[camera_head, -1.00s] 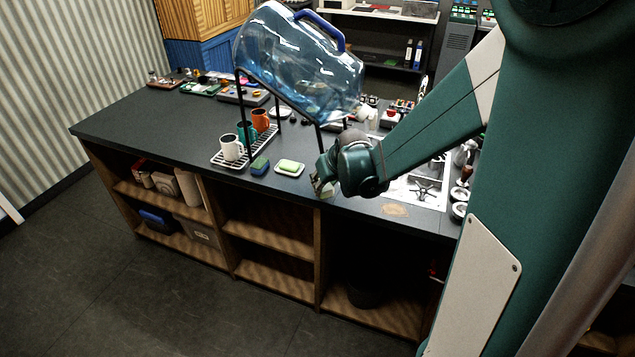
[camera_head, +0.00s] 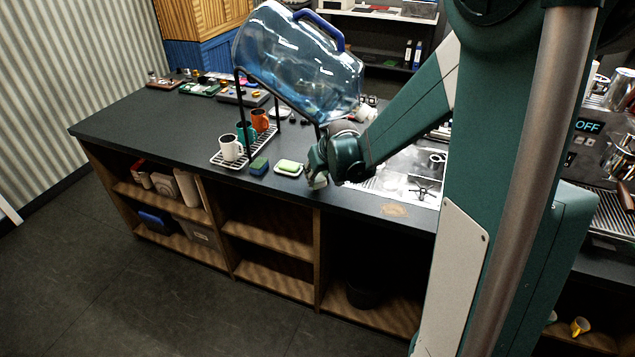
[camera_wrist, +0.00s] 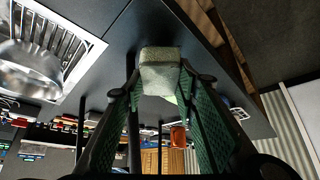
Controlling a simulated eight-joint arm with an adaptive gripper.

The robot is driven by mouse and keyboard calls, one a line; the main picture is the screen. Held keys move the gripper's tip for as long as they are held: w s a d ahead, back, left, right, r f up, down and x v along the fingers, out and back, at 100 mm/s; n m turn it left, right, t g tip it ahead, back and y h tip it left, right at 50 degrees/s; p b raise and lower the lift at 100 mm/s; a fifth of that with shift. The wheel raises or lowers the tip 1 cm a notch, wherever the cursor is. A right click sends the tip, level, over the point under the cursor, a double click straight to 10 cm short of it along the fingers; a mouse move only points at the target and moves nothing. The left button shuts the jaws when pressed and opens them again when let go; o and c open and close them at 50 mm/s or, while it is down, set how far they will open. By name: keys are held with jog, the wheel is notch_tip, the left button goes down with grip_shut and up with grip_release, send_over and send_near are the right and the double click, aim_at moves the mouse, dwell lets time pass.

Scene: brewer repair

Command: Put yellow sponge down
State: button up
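The yellow sponge (camera_wrist: 160,74) is a pale, greyish-yellow block in the wrist view, held between my two fingertips. My gripper (camera_wrist: 160,82) is shut on its sides. In the head view my gripper (camera_head: 315,180) is over the front edge of the dark counter (camera_head: 200,120), just right of a small white dish (camera_head: 278,172) with a green block (camera_head: 290,165) on it. The sponge shows only as a small pale patch there. I cannot tell whether it touches the counter.
A blue-and-green sponge (camera_head: 259,166) lies left of the dish. Mugs, one a white mug (camera_head: 230,148), stand on a rack. A large blue water jug (camera_head: 300,65) leans on a black stand above. A brown stain (camera_head: 394,210) marks the counter to the right.

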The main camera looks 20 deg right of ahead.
aim_at(319, 179)
jog(key=shift+s+f, duration=0.1)
jog(key=shift+f, duration=1.4)
jog(key=shift+f+b, duration=0.2)
jog(key=shift+b, duration=0.2)
jog(key=o, duration=0.4)
jog(key=shift+c, duration=0.2)
jog(key=shift+r, duration=0.25)
jog(key=p+v, duration=0.2)
jog(key=v, duration=1)
jog(key=shift+a, duration=0.1)
